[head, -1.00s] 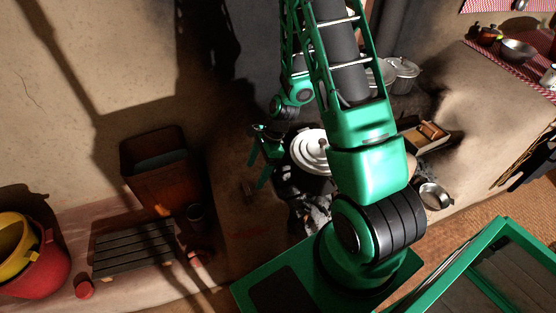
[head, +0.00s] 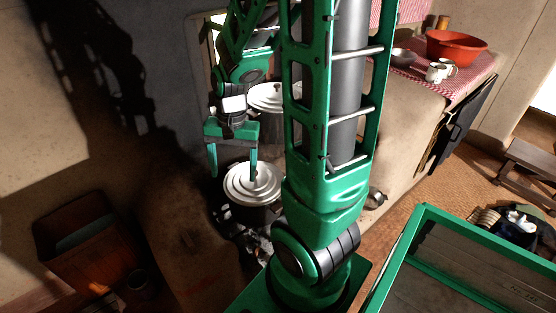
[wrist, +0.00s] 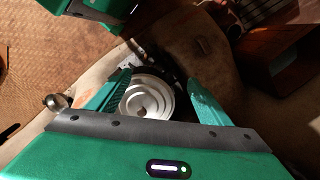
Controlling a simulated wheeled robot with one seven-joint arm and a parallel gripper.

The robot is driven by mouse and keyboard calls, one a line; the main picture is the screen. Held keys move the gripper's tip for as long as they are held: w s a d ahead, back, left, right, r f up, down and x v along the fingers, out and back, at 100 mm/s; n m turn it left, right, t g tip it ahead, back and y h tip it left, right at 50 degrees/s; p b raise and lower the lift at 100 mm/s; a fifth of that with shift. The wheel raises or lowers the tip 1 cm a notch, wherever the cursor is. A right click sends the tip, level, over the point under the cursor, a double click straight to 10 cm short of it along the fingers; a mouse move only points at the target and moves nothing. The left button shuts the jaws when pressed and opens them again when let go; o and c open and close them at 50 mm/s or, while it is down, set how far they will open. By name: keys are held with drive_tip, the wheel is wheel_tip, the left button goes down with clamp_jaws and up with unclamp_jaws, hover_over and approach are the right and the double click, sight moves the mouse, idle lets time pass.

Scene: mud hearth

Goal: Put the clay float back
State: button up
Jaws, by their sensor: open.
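I cannot pick out a clay float for certain in the current views. My gripper (head: 233,174) is open, pointing down beside and over a lidded metal pot (head: 252,186) on the hearth. One finger overlaps the lid in the head view; the other is left of it. In the wrist view, my gripper (wrist: 158,88) has its fingers spread on either side of the ringed pot lid (wrist: 150,92). Nothing shows held between the fingers. Whether a finger touches the pot cannot be told. My arm hides part of the hearth and ledge.
A second lidded pot (head: 268,98) stands behind. A wooden box (head: 88,255) is at lower left. A small metal pan (head: 377,199) is right of my arm, also in the wrist view (wrist: 57,101). A red basin (head: 456,43) and white mugs (head: 437,72) sit on the checked cloth.

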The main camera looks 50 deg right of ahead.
drive_tip(key=s+d+r+n, duration=0.1)
drive_tip(key=s+r+n, duration=0.1)
drive_tip(key=s+r, duration=0.2)
drive_tip(key=s+d+r+n, duration=0.1)
drive_tip(key=s+r, duration=0.4)
drive_tip(key=s, duration=0.5)
drive_tip(key=shift+s+d+r+n+h, duration=0.25)
drive_tip(key=shift+s+n+h, duration=0.15)
drive_tip(key=shift+n, duration=0.5)
